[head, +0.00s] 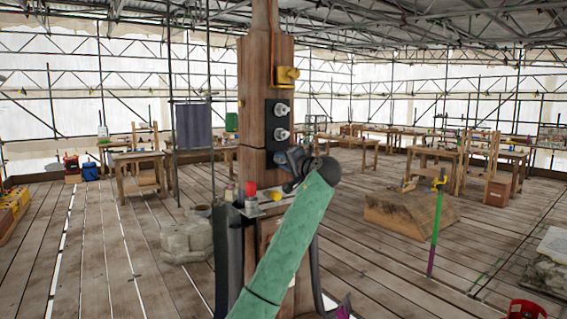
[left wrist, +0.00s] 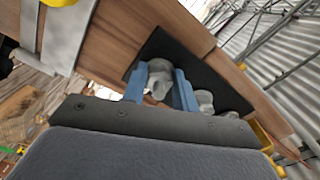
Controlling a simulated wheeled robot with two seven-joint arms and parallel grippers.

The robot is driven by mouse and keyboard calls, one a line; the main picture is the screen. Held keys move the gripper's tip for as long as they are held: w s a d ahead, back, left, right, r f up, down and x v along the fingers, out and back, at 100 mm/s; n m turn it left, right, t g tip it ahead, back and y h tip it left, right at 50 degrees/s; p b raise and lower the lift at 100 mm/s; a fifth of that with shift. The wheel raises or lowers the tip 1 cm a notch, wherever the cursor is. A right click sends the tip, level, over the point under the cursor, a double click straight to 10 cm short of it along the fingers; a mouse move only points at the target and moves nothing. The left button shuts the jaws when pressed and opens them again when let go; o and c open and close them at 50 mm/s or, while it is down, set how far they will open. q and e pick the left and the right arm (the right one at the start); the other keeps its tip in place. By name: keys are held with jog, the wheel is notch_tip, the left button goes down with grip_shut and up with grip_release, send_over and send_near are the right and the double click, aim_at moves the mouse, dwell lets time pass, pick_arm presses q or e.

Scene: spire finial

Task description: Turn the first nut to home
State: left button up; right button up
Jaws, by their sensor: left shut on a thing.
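A wooden post (head: 265,75) stands upright in the middle of the head view, with a black plate (head: 271,122) on its face. Two grey nuts, an upper one (head: 281,109) and a lower one (head: 281,134), show on the plate. My left gripper (head: 281,157) is at the plate's lower end, below them. In the left wrist view its blue fingers (left wrist: 159,90) are shut on a grey nut (left wrist: 158,70), one on each side. Two more nuts (left wrist: 205,100) show beyond the right finger. The held nut is hidden in the head view.
A small shelf (head: 262,207) with a red item (head: 250,188) and a yellow item (head: 276,196) sits on the post below my gripper. A yellow bracket (head: 287,75) is above the plate. A wooden block (head: 410,210) lies on the floor to the right.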

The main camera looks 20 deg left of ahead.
pick_arm(q)
jog(key=shift+r+m, duration=0.1)
jog(key=shift+m, duration=0.9)
jog(key=shift+m+p, duration=1.55)
jog(key=shift+m, duration=2.25)
pick_arm(e)
jog(key=s+d+f, duration=0.2)
jog(key=s+f, duration=0.2)
jog(key=shift+s+d, duration=0.25)
jog(key=shift+s, duration=0.15)
jog(key=shift+f, duration=0.15)
pick_arm(q)
jog(key=o, duration=1)
jog(key=shift+d, duration=0.15)
jog(key=shift+c, duration=0.2)
pick_arm(e)
jog(key=shift+w, duration=0.1)
